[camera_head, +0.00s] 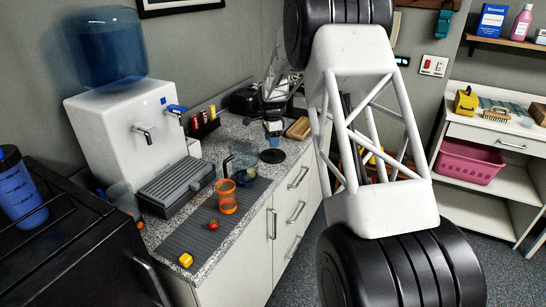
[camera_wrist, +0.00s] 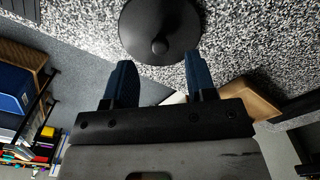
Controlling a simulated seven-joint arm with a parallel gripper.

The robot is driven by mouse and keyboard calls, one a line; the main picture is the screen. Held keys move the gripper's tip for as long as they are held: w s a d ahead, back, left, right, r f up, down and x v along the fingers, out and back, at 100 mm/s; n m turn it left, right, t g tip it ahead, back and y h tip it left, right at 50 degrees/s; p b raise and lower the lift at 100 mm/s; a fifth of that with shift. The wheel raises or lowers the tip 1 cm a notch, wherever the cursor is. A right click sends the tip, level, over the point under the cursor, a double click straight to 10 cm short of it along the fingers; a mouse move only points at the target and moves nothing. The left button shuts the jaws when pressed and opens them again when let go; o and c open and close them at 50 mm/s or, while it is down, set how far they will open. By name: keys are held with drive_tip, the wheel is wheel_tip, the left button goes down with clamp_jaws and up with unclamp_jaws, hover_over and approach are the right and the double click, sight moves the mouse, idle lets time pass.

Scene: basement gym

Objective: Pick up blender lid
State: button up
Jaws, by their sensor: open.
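The blender lid (camera_head: 272,156) is a flat black disc lying on the speckled counter, beyond the dark glass jug. In the head view my gripper (camera_head: 273,138) is just above and behind the lid. The wrist view does not make clear how high the fingers are over the counter.
A dark transparent jug (camera_head: 241,160), an orange cup (camera_head: 226,197), a red fruit (camera_head: 213,225) and a yellow block (camera_head: 185,260) stand left of and nearer than the lid. A wooden box (camera_head: 299,128) lies right of my gripper. A water dispenser (camera_head: 130,130) stands at left.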

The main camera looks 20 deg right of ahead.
sight(273, 150)
drive_tip(key=shift+f, duration=0.1)
drive_tip(key=shift+d+f, duration=0.15)
drive_tip(key=shift+f, duration=1.1)
drive_tip(key=shift+d+f, duration=0.1)
drive_tip(key=shift+f, duration=1.15)
drive_tip(key=shift+c, duration=0.4)
clamp_jaws()
drive_tip(key=shift+r, duration=0.15)
wheel_tip(273, 150, up, 10)
drive_tip(key=shift+f, duration=0.1)
